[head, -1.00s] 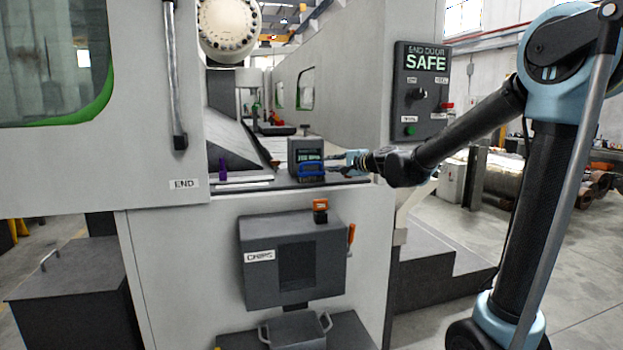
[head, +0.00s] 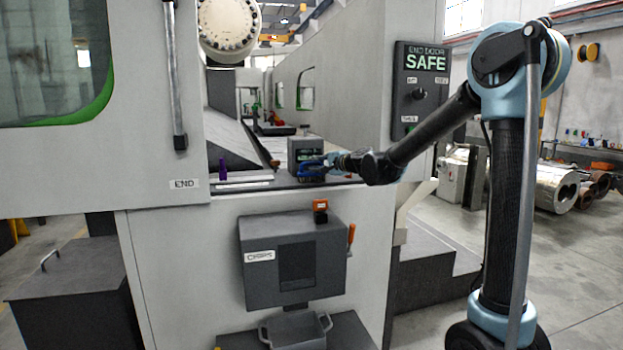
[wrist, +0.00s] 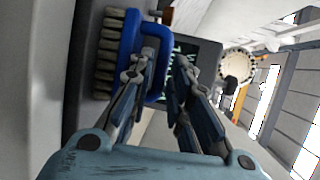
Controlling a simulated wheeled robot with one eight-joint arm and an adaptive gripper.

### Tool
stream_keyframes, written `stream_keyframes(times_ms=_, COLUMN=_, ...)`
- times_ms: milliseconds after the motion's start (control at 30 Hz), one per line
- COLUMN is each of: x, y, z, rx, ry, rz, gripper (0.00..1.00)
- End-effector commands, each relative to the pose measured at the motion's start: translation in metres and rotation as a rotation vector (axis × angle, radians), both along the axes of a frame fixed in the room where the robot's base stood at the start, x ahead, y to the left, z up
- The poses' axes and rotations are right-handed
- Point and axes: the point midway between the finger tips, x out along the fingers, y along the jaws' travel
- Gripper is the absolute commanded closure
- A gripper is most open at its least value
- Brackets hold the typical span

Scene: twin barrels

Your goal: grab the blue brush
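The blue brush (head: 311,169) sits on the ledge of the machine opening, in front of a small dark box. In the wrist view the brush (wrist: 128,45) has pale bristles to the left and a blue loop handle to the right. My gripper (head: 331,160) is at the brush's right side in the head view. In the wrist view my gripper (wrist: 160,62) is open, with its two fingers apart on either side of the handle's outer bar. The left finger overlaps the handle loop; I cannot tell whether either finger touches it.
The dark box (head: 305,149) with a lit display stands close behind the brush. A purple item (head: 223,168) stands on the ledge to the left. A control panel (head: 420,85) is on the wall to the right. The chips box (head: 293,262) is below.

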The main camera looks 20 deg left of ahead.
Motion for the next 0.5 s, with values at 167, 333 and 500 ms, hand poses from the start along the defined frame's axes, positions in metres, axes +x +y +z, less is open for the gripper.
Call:
stream_keyframes(times_ms=167, x=0.013, y=0.020, z=-0.003, rx=0.000, ry=-0.001, rz=0.001, gripper=0.82)
stream_keyframes(times_ms=333, x=0.022, y=0.030, z=-0.006, rx=0.000, ry=0.000, rz=0.000, gripper=0.82)
stream_keyframes(times_ms=500, x=0.022, y=0.031, z=-0.006, rx=0.000, ry=0.000, rz=0.000, gripper=0.82)
